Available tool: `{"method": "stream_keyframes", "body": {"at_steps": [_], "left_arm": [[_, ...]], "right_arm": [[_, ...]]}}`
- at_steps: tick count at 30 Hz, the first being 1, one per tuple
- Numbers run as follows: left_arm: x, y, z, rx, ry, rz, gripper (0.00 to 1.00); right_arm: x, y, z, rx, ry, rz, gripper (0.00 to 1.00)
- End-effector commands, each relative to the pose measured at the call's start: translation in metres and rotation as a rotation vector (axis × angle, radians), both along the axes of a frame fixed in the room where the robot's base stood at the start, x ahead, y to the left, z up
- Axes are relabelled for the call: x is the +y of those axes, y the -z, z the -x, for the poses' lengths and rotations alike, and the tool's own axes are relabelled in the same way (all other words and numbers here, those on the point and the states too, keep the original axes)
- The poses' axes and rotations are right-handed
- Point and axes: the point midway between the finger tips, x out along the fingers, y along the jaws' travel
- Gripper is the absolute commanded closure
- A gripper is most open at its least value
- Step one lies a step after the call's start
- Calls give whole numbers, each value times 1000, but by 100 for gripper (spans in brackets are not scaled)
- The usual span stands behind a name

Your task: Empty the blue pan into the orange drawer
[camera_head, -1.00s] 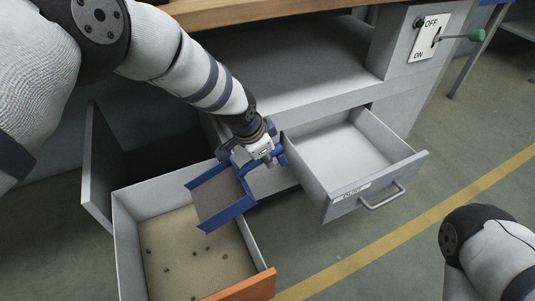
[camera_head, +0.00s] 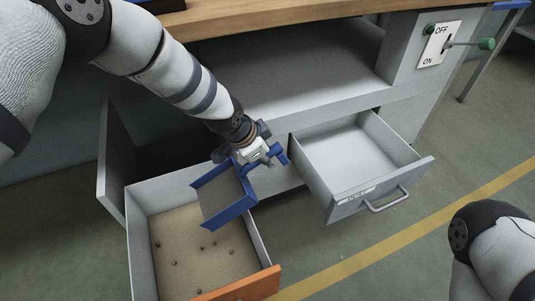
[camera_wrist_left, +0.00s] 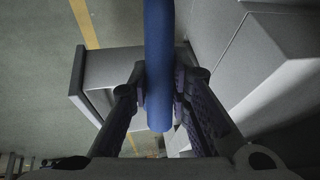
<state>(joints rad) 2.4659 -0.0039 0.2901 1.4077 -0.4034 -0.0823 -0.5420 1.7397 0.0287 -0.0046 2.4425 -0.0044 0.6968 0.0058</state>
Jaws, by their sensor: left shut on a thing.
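The blue pan (camera_head: 228,196) is above the back right part of the orange-fronted drawer, tilted, with its grey inner floor showing and no loose bits visible on it. My left gripper (camera_wrist_left: 157,88) is shut on the pan's blue handle (camera_wrist_left: 158,50), which runs between its fingers in the left wrist view. The orange drawer (camera_head: 240,285) is pulled open. Several small dark bits (camera_head: 202,249) lie scattered on its tan floor. My right arm shows at the lower right, but its gripper is out of view.
An open, empty grey drawer (camera_head: 349,156) with a handle is to the right of the pan. A grey door panel (camera_head: 115,165) stands open at the left. An ON/OFF switch (camera_head: 434,42) with a green-knobbed lever is at the upper right.

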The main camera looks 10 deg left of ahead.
Motion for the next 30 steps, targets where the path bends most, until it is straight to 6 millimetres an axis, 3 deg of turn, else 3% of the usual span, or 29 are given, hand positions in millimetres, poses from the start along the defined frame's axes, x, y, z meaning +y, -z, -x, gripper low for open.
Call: {"method": "stream_keyframes", "body": {"at_steps": [30], "left_arm": [[22, -17, 13, -51, -1, 84, 100]], "right_arm": [[0, -14, -6, -21, 0, 0, 60]]}}
